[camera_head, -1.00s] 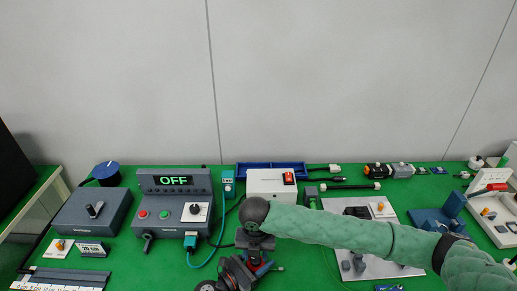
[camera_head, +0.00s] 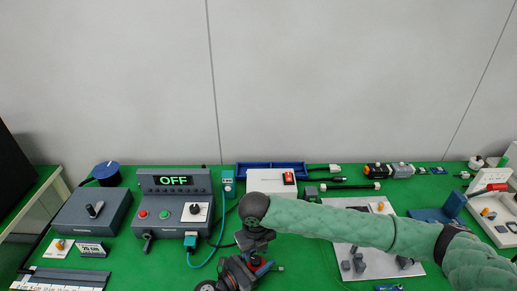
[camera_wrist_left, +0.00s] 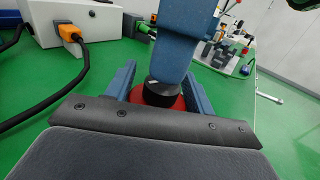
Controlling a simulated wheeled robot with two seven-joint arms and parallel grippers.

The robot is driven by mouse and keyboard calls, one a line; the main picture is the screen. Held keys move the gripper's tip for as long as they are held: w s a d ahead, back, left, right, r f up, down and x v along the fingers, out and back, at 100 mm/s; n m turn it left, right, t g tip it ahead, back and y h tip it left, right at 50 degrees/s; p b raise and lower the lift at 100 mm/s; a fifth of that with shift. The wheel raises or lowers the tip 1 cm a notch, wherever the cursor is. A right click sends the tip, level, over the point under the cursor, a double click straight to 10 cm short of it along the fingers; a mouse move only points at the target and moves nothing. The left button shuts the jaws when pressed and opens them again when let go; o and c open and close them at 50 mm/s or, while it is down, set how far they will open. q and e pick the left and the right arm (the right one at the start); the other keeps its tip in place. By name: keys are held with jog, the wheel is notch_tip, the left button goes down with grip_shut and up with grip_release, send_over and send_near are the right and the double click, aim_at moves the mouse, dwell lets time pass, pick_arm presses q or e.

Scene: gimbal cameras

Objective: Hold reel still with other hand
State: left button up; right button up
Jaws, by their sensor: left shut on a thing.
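In the left wrist view, my left gripper (camera_wrist_left: 160,92) has its blue fingers around a red round piece (camera_wrist_left: 172,102) with a black hub, seemingly the reel. It looks shut on this piece, close to the green table. A broad blue part (camera_wrist_left: 186,40) stands over the hub and hides some of it. In the head view, a green-sleeved arm comes in from the right. Its dark wrist hangs over the front middle, above dark gripper parts (camera_head: 240,274) with red and blue pieces between them. These parts overlap, so I cannot tell the right jaws' state.
A grey control box (camera_head: 175,207) showing OFF stands left of the arm. A white box (camera_head: 266,180) with a red switch is behind it. A white board (camera_head: 372,262) with small parts lies at the right, partly under the sleeve. Cables cross the green table near the gripper.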

aim_at(256, 259)
notch_tip(256, 259, up, 8)
jog(key=w+r+m+t+y, duration=0.3)
jog(key=w+r+m, duration=0.2)
jog(key=w, duration=0.5)
jog(key=w+d+r+m+t+y, duration=0.1)
jog(key=w+r+m+t+y, duration=0.2)
jog(key=w+r+m, duration=0.3)
jog(key=shift+w+r+m+t+y, duration=0.35)
jog(key=shift+w+r+y, duration=0.45)
jog(key=shift+w+r, duration=1.25)
jog(key=shift+w+d+f, duration=0.1)
jog(key=shift+w, duration=0.05)
